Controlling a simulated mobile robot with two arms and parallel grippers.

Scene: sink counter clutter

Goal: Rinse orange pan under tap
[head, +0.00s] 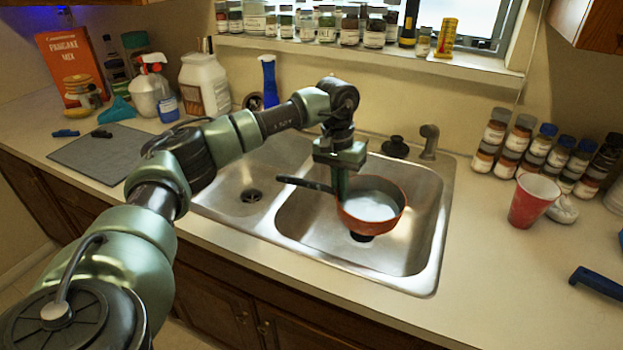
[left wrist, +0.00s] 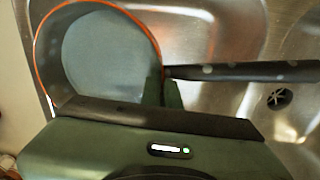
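The orange pan (head: 384,222) has a pale grey inside and a dark handle (head: 300,184) pointing left. It is over the right sink basin, near that basin's drain. My left gripper (head: 341,192) reaches down to the pan where the handle meets the rim. In the left wrist view, its fingertips (left wrist: 168,92) close around this joint, and the pan (left wrist: 105,55) looks empty. I cannot tell how high the pan is above the basin floor. A grey spout-like fitting (head: 430,142) stands at the back right of the sink. No water is seen running. My right gripper is out of view.
The left basin (head: 235,188) is empty. A black knob (head: 395,147) sits behind the sink. Bottles, a white jug (head: 205,85) and a blue bottle (head: 269,80) stand at the back left. A red cup (head: 533,200) and spice jars stand at the right.

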